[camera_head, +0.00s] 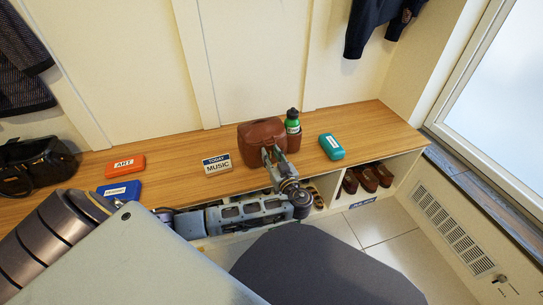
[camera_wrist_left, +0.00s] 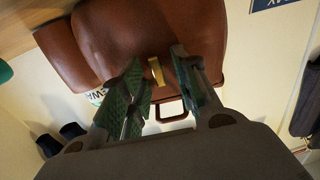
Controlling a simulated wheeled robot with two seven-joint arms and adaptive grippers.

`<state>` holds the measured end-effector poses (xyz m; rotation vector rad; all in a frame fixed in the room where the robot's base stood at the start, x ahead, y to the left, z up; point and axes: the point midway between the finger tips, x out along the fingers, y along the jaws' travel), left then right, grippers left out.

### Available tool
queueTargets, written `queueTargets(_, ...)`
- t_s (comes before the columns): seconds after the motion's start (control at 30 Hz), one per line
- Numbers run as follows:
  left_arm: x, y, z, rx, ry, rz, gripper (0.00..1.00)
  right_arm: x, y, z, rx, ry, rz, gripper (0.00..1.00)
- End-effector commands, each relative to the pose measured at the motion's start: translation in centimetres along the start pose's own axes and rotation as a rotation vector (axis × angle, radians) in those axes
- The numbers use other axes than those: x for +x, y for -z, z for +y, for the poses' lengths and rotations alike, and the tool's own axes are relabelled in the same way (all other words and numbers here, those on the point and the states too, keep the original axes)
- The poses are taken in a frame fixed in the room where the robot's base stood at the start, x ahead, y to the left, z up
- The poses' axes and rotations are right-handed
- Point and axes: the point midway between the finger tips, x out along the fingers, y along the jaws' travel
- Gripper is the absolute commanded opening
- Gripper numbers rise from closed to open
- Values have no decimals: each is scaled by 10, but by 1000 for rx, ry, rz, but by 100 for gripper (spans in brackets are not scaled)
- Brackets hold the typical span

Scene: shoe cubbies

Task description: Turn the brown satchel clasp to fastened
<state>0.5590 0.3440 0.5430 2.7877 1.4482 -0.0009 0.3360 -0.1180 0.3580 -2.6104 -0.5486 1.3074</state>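The brown satchel (camera_head: 258,132) stands on the wooden bench top. It also fills the upper part of the left wrist view (camera_wrist_left: 150,35). Its brass clasp (camera_wrist_left: 156,71) shows in the left wrist view, between and just beyond my fingertips; its exact turn position is hard to tell. My left gripper (camera_head: 269,152) is in front of the satchel, and its fingers (camera_wrist_left: 160,85) stand apart on either side of the clasp with nothing held. In the head view the clasp is too small or hidden behind the fingers. My right gripper is not in view.
A teal case (camera_head: 331,147), a TODAY MUSIC sign (camera_head: 217,164), an orange case (camera_head: 125,166), a blue case (camera_head: 119,191) and a black bag (camera_head: 36,165) rest on the bench (camera_head: 375,125). Brown shoes (camera_head: 367,178) sit in a cubby below.

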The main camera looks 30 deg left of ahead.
Motion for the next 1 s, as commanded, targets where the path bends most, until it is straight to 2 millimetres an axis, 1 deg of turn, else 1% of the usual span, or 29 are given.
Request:
queueTargets(0.03, 0, 0, 0, 0, 0, 0, 24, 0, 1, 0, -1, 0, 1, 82)
queueTargets(0.2, 0, 0, 0, 0, 0, 0, 2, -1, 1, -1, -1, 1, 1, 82)
queueTargets(0.23, 0, 0, 0, 0, 0, 0, 0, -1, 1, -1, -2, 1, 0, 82)
queueTargets(0.67, 0, 1, 0, 25, 0, 0, 0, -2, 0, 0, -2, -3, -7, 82)
queueTargets(0.83, -1, 1, 1, 77, 0, -1, 0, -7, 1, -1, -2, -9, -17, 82)
queueTargets(1.0, 0, 2, 1, 164, 2, -1, 0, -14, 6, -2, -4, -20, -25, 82)
